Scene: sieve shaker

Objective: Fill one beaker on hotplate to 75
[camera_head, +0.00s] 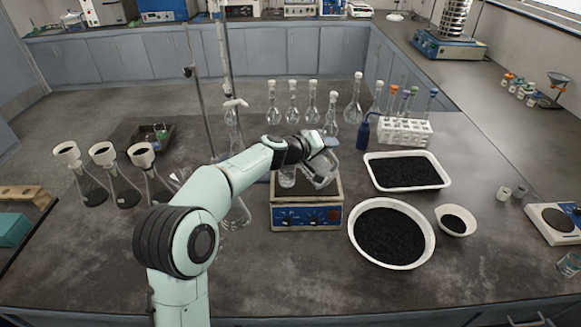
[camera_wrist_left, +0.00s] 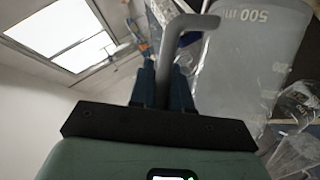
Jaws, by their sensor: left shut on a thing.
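The blue-fronted hotplate (camera_head: 306,217) stands in the middle of the bench. A small clear beaker (camera_head: 287,178) stands on the left part of its top; its content is too small to read. My left gripper (camera_head: 326,150) is above the hotplate. It is shut on the handle of a translucent jug (camera_head: 322,174), which hangs tilted just right of the beaker. In the left wrist view the gripper (camera_wrist_left: 163,80) has the grey handle between its fingers, and the jug (camera_wrist_left: 243,75) shows a 500 ml mark. Whether liquid leaves the jug cannot be told. My right gripper is out of view.
Right of the hotplate are a white tray (camera_head: 436,184) and a round bowl (camera_head: 425,259) of black grains. A white rack (camera_head: 404,139) and a blue bottle (camera_head: 362,135) stand behind. Flasks (camera_head: 122,192) stand at the left, more behind. The front bench edge is clear.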

